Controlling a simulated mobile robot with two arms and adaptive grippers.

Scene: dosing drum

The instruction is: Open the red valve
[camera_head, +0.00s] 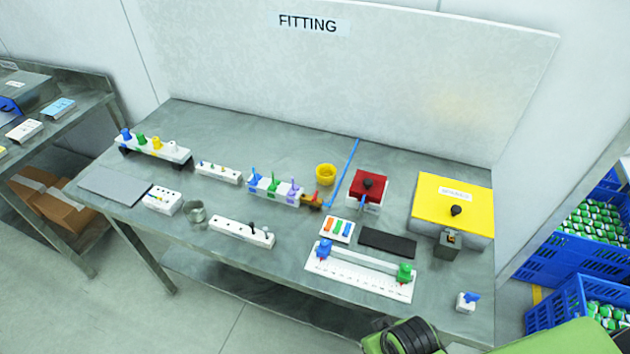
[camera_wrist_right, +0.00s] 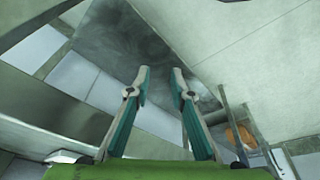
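On the table, a small red and orange fitting (camera_head: 318,199) sits at the right end of a white block (camera_head: 276,190) with blue, green and purple handles. It is too small to tell its handle position. I cannot tell for sure which of these is the red valve. My right gripper (camera_wrist_right: 161,72) shows in the right wrist view with its two fingers apart and nothing between them, away from these things. My left gripper is not in view.
The steel table (camera_head: 300,145) stands against a white panel marked FITTING. A yellow cup (camera_head: 325,173), a yellow box (camera_head: 440,198) and a white rail (camera_head: 365,266) with blue and green handles stand near the fittings. Blue crates (camera_head: 560,262) are at the right.

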